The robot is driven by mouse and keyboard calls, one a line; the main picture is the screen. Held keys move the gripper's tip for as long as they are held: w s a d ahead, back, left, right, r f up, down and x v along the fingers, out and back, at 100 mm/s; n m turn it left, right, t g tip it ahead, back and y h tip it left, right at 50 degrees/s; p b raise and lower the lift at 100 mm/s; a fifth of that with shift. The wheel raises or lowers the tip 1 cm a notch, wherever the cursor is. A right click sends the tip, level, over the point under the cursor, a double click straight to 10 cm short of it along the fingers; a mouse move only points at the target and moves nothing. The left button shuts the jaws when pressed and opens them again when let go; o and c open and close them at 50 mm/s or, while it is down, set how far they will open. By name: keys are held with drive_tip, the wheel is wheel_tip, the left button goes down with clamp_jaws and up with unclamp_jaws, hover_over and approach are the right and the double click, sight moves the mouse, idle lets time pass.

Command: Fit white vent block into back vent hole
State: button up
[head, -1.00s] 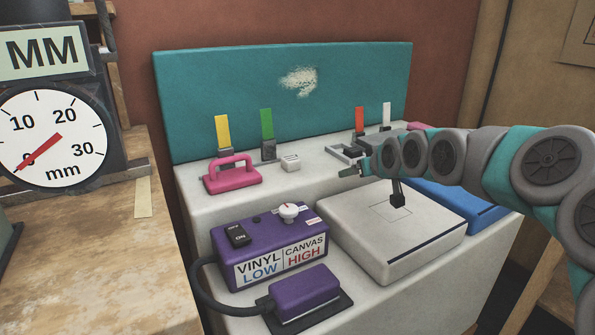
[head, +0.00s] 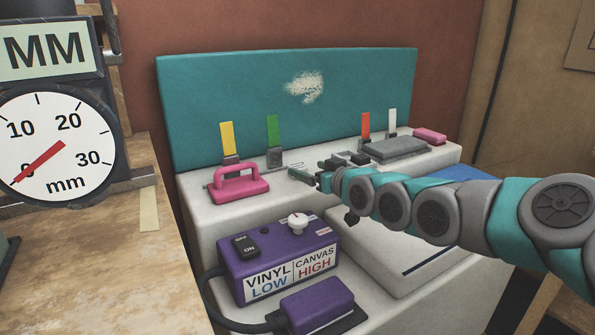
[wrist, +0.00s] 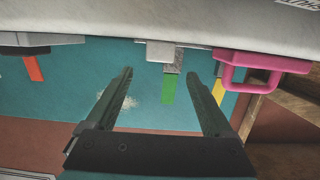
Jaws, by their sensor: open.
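The small white block (wrist: 160,51) sits on the white bench top in front of the green tab, in the wrist view. My gripper (wrist: 161,73) is open. Its two dark fingers are spread to either side of the block's line, with nothing between them. I cannot tell whether the fingers touch the block. I cannot make out the back vent hole in either view.
A pink handle (head: 240,184) stands left of my gripper. Yellow (head: 228,139), green (head: 273,131), red (head: 365,125) and white (head: 392,118) tabs stand before the teal backboard (head: 230,95). A purple control box (head: 268,245) is in front. A grey slab (head: 400,148) lies right.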

sight(300, 167)
drive_tip(key=shift+f+p+x, duration=0.15)
drive_tip(key=shift+p+x, duration=0.05)
drive_tip(key=shift+x, duration=1.15)
drive_tip(key=shift+f+p+x, duration=0.1)
drive_tip(key=shift+p+x, duration=0.1)
drive_tip(key=shift+x, duration=1.15)
drive_tip(key=shift+d, duration=0.1)
drive_tip(key=shift+c, duration=0.3)
clamp_jaws()
